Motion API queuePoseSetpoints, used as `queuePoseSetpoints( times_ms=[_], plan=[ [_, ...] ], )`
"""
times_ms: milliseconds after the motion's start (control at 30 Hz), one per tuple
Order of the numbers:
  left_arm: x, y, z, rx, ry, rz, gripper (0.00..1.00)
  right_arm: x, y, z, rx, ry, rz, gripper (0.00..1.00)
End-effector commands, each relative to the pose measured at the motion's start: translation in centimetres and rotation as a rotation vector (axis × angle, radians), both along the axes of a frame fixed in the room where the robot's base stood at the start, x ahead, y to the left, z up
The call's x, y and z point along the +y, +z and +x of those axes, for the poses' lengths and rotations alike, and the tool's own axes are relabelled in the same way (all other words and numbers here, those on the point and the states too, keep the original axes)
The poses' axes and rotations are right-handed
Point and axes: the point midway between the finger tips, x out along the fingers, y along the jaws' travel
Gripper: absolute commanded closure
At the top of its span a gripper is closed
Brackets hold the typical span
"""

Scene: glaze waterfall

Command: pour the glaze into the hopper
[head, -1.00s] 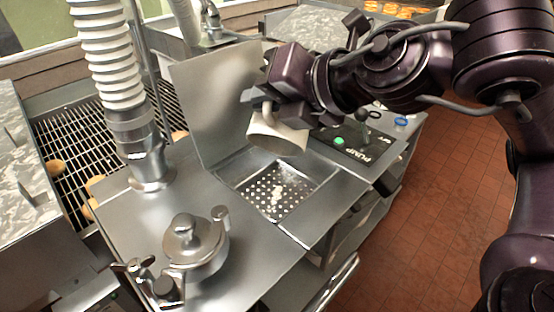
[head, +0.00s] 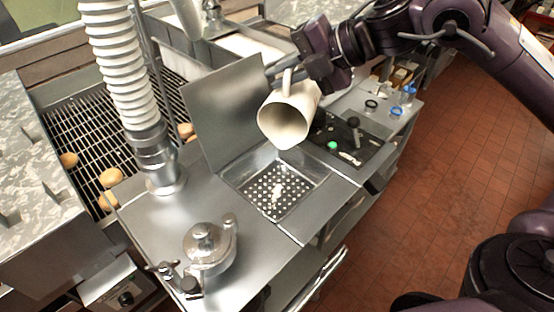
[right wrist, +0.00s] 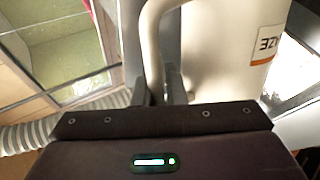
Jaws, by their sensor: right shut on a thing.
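A cream pitcher (head: 296,104) hangs tilted above the hopper, its mouth facing down and toward the viewer. My right gripper (head: 286,76) is shut on the pitcher's handle. In the right wrist view the handle (right wrist: 151,45) stands at the fingers (right wrist: 165,88), beside the pitcher body with part of a label (right wrist: 270,43). The hopper (head: 317,170) is a square steel recess with a perforated strainer. A small white patch of glaze (head: 278,191) lies on the strainer. No falling stream is visible. My left gripper is out of view.
A raised steel lid (head: 232,110) stands behind the hopper. A white ribbed hose (head: 125,75) and a lidded metal pot (head: 210,247) stand left of it. A black control panel (head: 345,140) with a green button lies right. A wire conveyor (head: 95,135) carries doughnuts.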

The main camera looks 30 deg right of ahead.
Motion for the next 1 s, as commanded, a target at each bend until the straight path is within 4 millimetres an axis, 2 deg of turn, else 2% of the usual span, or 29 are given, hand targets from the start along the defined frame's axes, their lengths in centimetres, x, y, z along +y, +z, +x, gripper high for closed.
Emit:
queuePoseSetpoints(
  times_ms=[33, 100, 267, 467, 767, 800, 833, 1000],
  plan=[
    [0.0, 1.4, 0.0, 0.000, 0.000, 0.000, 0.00, -0.7, 0.9, 0.6, 0.040, -0.006, 0.040, 1.00],
    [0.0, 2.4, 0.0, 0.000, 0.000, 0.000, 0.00, -1.3, 1.3, 1.3, 0.090, -0.006, 0.093, 1.00],
    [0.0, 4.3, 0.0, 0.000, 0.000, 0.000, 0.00, -2.7, 1.4, 2.7, 0.208, -0.003, 0.211, 1.00],
    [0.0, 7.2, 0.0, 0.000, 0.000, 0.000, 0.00, -3.5, 3.1, 3.5, 0.301, -0.001, 0.305, 1.00],
    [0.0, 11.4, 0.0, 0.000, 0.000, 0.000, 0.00, -5.1, 3.3, 5.2, 0.508, 0.000, 0.515, 1.00],
    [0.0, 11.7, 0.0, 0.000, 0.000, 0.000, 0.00, -5.3, 3.3, 5.4, 0.533, 0.000, 0.541, 1.00],
    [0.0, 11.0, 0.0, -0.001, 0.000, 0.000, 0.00, -5.4, 3.2, 5.6, 0.547, 0.002, 0.559, 1.00],
    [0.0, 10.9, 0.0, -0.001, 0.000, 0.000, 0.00, -6.2, 4.0, 6.5, 0.644, 0.004, 0.655, 1.00]
  ],
)
